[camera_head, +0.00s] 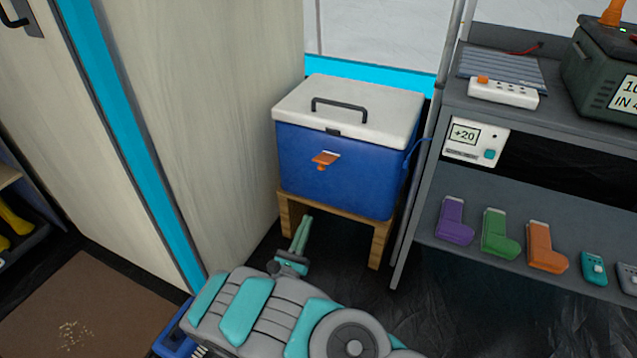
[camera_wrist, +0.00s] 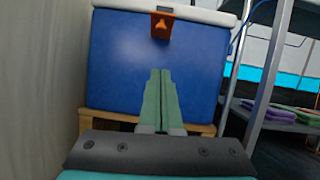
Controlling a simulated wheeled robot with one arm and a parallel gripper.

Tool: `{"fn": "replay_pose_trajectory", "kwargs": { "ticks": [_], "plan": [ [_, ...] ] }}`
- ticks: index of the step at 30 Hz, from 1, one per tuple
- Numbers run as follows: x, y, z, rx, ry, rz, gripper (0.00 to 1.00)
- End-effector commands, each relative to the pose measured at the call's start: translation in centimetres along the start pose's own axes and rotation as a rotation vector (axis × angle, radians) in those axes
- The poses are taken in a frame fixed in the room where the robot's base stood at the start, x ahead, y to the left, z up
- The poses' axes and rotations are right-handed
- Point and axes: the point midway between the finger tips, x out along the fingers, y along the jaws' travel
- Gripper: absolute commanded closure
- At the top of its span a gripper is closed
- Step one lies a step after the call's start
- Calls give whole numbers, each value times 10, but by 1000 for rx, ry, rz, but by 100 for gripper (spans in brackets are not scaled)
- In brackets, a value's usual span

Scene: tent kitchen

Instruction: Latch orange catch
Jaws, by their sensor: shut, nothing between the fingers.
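The orange catch (camera_head: 325,159) is on the upper front of a blue cooler (camera_head: 345,186) with a white lid (camera_head: 385,103). In the head view the catch sticks out from the front, below a dark keeper on the lid edge. The lid looks closed. In the wrist view the catch (camera_wrist: 162,25) is at the top, just under the lid rim. My gripper (camera_head: 305,219) is shut and empty, in front of and below the catch, apart from it. In the wrist view my gripper's fingers (camera_wrist: 159,75) lie together and point toward the cooler front (camera_wrist: 120,60).
The cooler stands on a wooden stand (camera_head: 374,246). A pale cabinet panel (camera_head: 215,110) is close on the left. A grey shelf unit (camera_head: 480,258) with several coloured items stands close on the right.

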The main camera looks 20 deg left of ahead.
Motion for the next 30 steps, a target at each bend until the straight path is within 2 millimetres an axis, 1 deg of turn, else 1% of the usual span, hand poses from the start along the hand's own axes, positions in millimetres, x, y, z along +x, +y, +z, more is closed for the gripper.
{"fn": "replay_pose_trajectory", "kwargs": {
  "ticks": [14,15,19,24,30],
  "plan": [
    [91,-2,1,4,-2,-7,100],
    [96,0,6,4,-3,-3,100],
    [106,-1,18,1,-1,-2,100],
    [116,-1,27,1,-2,-1,100],
    [118,-1,29,0,-1,-1,100]
  ]
}}
